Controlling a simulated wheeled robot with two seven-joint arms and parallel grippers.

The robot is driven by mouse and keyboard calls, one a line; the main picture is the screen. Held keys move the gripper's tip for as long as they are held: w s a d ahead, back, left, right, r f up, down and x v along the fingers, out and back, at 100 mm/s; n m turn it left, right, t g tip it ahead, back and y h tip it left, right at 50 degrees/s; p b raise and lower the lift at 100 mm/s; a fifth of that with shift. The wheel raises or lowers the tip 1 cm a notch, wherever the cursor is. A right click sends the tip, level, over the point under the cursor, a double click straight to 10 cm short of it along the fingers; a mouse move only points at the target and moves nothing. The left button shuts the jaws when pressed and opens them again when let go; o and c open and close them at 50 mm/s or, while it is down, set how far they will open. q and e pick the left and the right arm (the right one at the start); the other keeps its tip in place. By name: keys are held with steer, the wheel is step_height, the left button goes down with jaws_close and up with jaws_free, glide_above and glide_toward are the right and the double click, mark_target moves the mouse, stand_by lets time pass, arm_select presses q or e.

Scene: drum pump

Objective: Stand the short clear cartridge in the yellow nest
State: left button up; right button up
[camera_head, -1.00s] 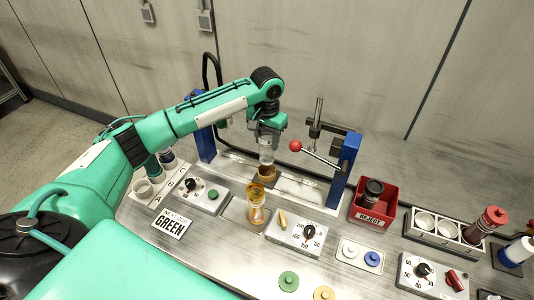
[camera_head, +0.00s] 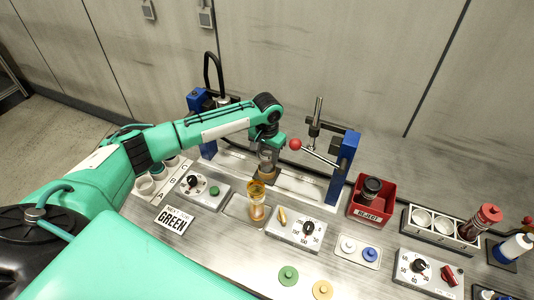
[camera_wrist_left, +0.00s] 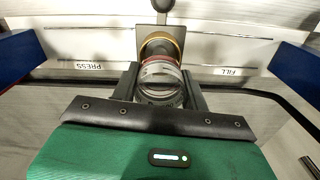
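The short clear cartridge (camera_head: 265,157) is between the fingers of my left gripper (camera_head: 267,151). In the left wrist view the cartridge (camera_wrist_left: 160,82) shows as a clear ringed cylinder, with a finger against each side. The yellow nest (camera_wrist_left: 163,38) is a yellow-rimmed round seat on a dark square plate, between the PRESS and FILL labels. In the head view the nest (camera_head: 266,170) is just below the cartridge. The cartridge overlaps the nest's near part in the wrist view, so I cannot tell whether it is seated. My right gripper is out of view.
Blue posts (camera_head: 342,168) flank the nest, with a red-knobbed lever (camera_head: 296,144) on the right. A red reject bin (camera_head: 361,212) holds a dark cylinder at right. Dial boxes (camera_head: 296,227) line the front.

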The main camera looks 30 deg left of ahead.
arm_select(q)
steer(key=o, duration=0.4)
steer(key=shift+c, duration=0.2)
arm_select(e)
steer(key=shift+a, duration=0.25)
arm_select(q)
steer(key=shift+r, duration=0.1)
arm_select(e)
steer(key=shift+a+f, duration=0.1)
arm_select(q)
step_height(320, 180, up, 12)
steer(key=b, duration=0.3)
steer(key=shift+b, duration=0.3)
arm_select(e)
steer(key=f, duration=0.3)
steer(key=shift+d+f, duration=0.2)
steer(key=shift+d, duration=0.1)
arm_select(q)
steer(key=shift+r, duration=0.15)
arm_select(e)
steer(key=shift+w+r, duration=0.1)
